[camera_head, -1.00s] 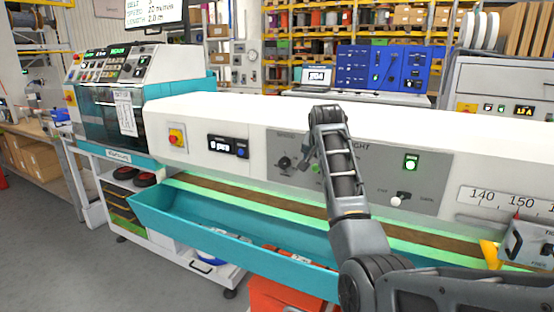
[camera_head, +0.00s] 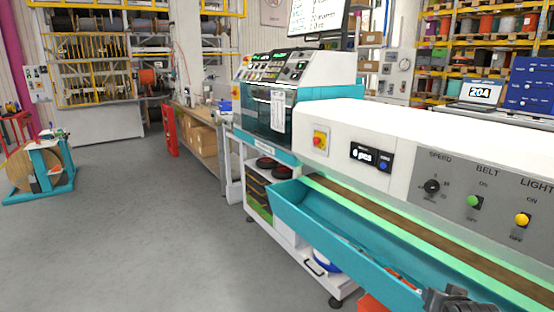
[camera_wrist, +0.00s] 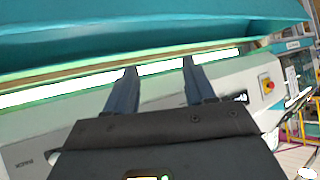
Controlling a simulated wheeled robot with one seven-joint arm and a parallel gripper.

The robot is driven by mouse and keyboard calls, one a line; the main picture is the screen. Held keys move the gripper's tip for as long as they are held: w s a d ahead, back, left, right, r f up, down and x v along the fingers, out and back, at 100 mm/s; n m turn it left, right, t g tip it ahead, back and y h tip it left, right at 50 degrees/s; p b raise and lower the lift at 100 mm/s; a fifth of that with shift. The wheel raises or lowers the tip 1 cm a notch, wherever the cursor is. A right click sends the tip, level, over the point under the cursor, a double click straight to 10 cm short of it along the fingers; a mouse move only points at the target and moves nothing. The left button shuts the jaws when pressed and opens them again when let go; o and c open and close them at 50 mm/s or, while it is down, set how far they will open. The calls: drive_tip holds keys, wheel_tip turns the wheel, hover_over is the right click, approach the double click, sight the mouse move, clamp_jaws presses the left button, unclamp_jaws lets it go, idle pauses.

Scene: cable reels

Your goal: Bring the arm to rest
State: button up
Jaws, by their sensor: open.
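My gripper (camera_wrist: 158,70) shows in the wrist view with its two fingers apart and nothing between them. Beyond the fingertips lie the machine's lit green-white strip and the teal trough. In the head view only a small dark part of my arm shows at the bottom right edge, and the gripper itself is out of that view. The long white machine (camera_head: 440,135) carries SPEED, BELT and LIGHT controls. The green belt switch (camera_head: 474,202) and the yellow light switch (camera_head: 522,220) show on its grey panel.
A teal trough (camera_head: 330,225) runs along the machine's front, above a white shelf cart. A wooden cable reel on a teal stand (camera_head: 38,172) is at the far left. A workbench with cardboard boxes (camera_head: 200,135) stands behind. The grey floor (camera_head: 150,230) between is clear.

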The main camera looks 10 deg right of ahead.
drive_tip(key=s+a+f+n+t+y, duration=0.1)
drive_tip(key=s+a+f+n+t, duration=0.15)
drive_tip(key=s+a, duration=0.7)
drive_tip(key=s+a+f+n+t+y, duration=0.1)
drive_tip(key=s+a+n+y, duration=0.15)
drive_tip(key=s+a, duration=0.75)
drive_tip(key=s+a+r+n+t+y, duration=0.1)
drive_tip(key=s+a+r, duration=0.1)
drive_tip(key=s+r, duration=0.5)
drive_tip(key=s+a+r+n+t+y, duration=0.1)
drive_tip(key=s+r, duration=0.6)
drive_tip(key=s, duration=0.7)
drive_tip(key=a+n, duration=0.1)
drive_tip(key=a, duration=0.1)
drive_tip(key=shift+a+r, duration=0.3)
drive_tip(key=shift+r, duration=0.1)
drive_tip(key=shift+t, duration=0.25)
